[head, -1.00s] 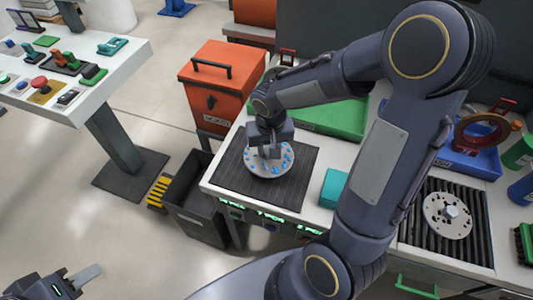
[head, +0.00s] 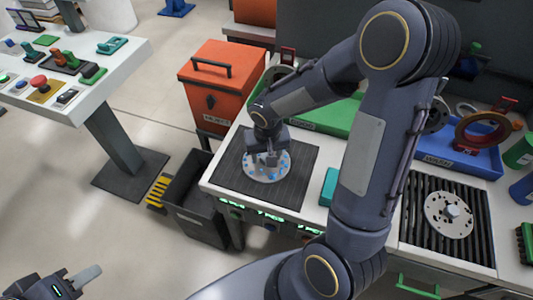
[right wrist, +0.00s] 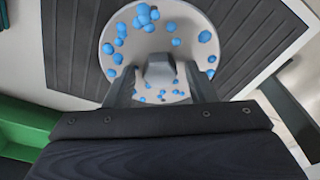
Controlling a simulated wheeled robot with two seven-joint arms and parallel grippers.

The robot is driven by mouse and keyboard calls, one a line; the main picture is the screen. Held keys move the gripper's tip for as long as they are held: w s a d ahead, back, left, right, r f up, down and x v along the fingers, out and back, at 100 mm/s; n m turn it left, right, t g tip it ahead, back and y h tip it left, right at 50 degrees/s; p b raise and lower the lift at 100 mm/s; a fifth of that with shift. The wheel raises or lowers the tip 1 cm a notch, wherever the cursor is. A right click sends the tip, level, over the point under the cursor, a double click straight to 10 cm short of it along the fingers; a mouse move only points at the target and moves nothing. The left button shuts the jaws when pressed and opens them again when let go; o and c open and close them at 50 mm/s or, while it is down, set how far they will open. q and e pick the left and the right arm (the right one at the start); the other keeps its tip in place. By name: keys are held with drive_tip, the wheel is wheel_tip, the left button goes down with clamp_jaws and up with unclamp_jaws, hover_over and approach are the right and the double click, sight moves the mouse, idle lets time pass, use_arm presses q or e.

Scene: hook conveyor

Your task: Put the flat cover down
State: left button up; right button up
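The flat cover (head: 281,172), a round pale disc dotted with blue blobs, lies on the dark ribbed mat (head: 227,177) in the head view. The right wrist view shows its surface (right wrist: 190,22) and its grey central knob (right wrist: 160,68). My right gripper (head: 268,160) is directly over the cover. In the right wrist view, its two fingers (right wrist: 161,80) stand on either side of the knob with gaps, so it looks open. My left gripper (head: 84,280) is at the bottom left, away from the cover, only partly in view.
A similar clean disc (head: 436,213) sits on a slatted rack (head: 470,250) at right. A teal block (head: 328,188) lies beside the mat. A green tray (head: 325,117), blue tray (head: 480,163) and red bin (head: 212,98) stand behind. A dark open bin (head: 190,205) is left of the bench.

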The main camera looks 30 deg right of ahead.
drive_tip(key=shift+r, duration=0.55)
wheel_tip(320, 180, up, 11)
drive_tip(key=s+p, duration=0.1)
drive_tip(key=s, duration=0.1)
drive_tip(key=s+a+r+n+t+y, duration=0.1)
drive_tip(key=s+a+r+t+y, duration=0.1)
drive_tip(key=s, duration=0.5)
drive_tip(key=s+a+r+n+t+y, duration=0.1)
drive_tip(key=s+a+r+t+y, duration=0.1)
drive_tip(key=s, duration=0.5)
drive_tip(key=shift+s+r, duration=0.25)
drive_tip(key=shift+s, duration=0.15)
drive_tip(key=shift+c, duration=0.2)
